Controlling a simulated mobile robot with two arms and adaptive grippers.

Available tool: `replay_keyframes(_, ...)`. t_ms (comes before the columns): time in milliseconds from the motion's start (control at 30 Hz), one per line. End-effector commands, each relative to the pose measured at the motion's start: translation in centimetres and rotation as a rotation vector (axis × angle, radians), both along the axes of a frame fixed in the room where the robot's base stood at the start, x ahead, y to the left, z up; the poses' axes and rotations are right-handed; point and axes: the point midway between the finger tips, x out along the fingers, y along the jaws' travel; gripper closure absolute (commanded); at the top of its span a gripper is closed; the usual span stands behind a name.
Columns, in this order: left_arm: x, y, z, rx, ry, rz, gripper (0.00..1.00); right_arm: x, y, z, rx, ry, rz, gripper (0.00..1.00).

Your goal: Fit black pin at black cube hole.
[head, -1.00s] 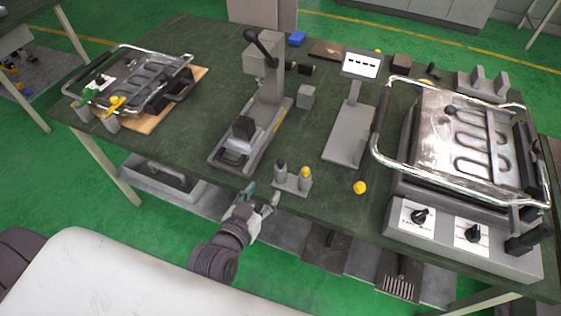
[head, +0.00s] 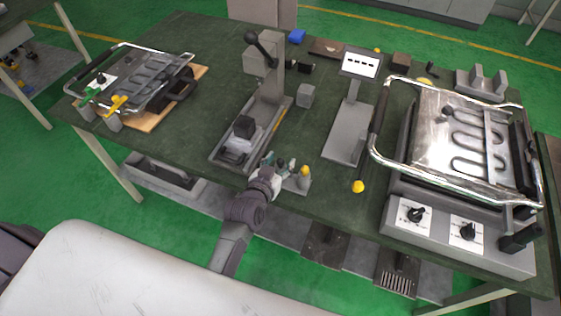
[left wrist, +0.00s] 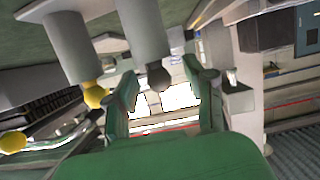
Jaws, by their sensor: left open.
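The black pin (left wrist: 158,78) shows in the left wrist view as a dark rounded tip on a grey cylinder, between the two green fingers of my left gripper (left wrist: 167,92). The fingers are apart, with a gap on each side of the pin. In the head view my left gripper (head: 279,163) is at the small grey holder (head: 300,184) near the front edge of the table and partly hides it. A yellow-tipped pin (head: 305,171) stands beside it in the holder. The black cube (head: 243,127) sits on the base of the press, left of the gripper; its hole cannot be made out. My right gripper is out of view.
The press (head: 268,85) with its lever stands behind the gripper. A grey stand with a display (head: 360,65) is to the right. A yellow ball (head: 358,187) lies near the front edge. A large grill (head: 460,140) fills the right side; another (head: 140,80) is at left.

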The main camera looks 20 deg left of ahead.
Motion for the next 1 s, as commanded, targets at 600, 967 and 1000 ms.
replay_keyframes(600, 0.59, -0.05, -0.25, 0.000, 0.001, 0.001, 0.96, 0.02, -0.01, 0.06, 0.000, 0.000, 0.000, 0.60)
replay_keyframes(967, 0.59, -0.04, 0.04, 0.001, 0.000, 0.001, 1.00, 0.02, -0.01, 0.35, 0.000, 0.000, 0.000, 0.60)
replay_keyframes(1000, 0.59, -0.05, 0.26, 0.001, 0.000, 0.001, 1.00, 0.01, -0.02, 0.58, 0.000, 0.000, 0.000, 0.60)
